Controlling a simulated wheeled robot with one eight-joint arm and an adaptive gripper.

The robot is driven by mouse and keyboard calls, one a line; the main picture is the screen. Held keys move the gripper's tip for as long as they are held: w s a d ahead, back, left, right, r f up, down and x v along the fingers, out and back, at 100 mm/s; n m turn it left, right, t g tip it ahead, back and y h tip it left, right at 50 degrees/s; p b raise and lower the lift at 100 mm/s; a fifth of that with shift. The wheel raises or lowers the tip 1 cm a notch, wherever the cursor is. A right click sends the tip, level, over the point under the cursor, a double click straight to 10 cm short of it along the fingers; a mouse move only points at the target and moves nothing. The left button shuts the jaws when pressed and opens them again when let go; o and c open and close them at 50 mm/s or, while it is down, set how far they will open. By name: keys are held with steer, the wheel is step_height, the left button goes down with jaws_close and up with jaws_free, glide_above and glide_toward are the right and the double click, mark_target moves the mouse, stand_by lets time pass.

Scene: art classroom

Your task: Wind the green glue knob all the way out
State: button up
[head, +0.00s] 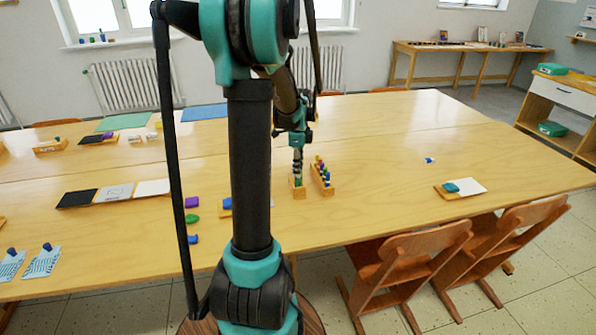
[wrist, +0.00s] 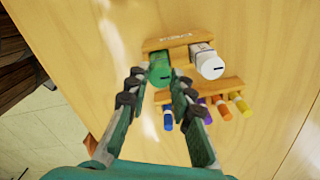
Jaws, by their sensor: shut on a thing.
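The green glue knob (wrist: 159,72) sits between my fingertips in the wrist view. It has a dark slot mark and belongs to a green tube lying over a small wooden holder (wrist: 165,43) with lettering. My gripper (wrist: 158,80) is shut on the knob, one finger on each side. A white tube with a white knob (wrist: 210,66) is beside it in the same holder. In the head view my gripper (head: 298,150) points down over the holder (head: 298,194) on the table. How far out the knob is wound cannot be told.
A second wooden rack (head: 328,190) with several coloured tubes stands close on the right; it shows near my fingers in the wrist view (wrist: 225,86). Chairs (head: 410,250) line the front.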

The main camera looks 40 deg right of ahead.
stand_by(0.4)
steer(key=m, duration=0.5)
steer(key=shift+m, duration=0.4)
steer(key=m, duration=0.5)
steer(key=shift+m, duration=0.4)
steer(key=o, duration=1.5)
steer(key=shift+o, duration=0.2)
steer(key=n, duration=1.1)
steer(key=shift+n, duration=0.3)
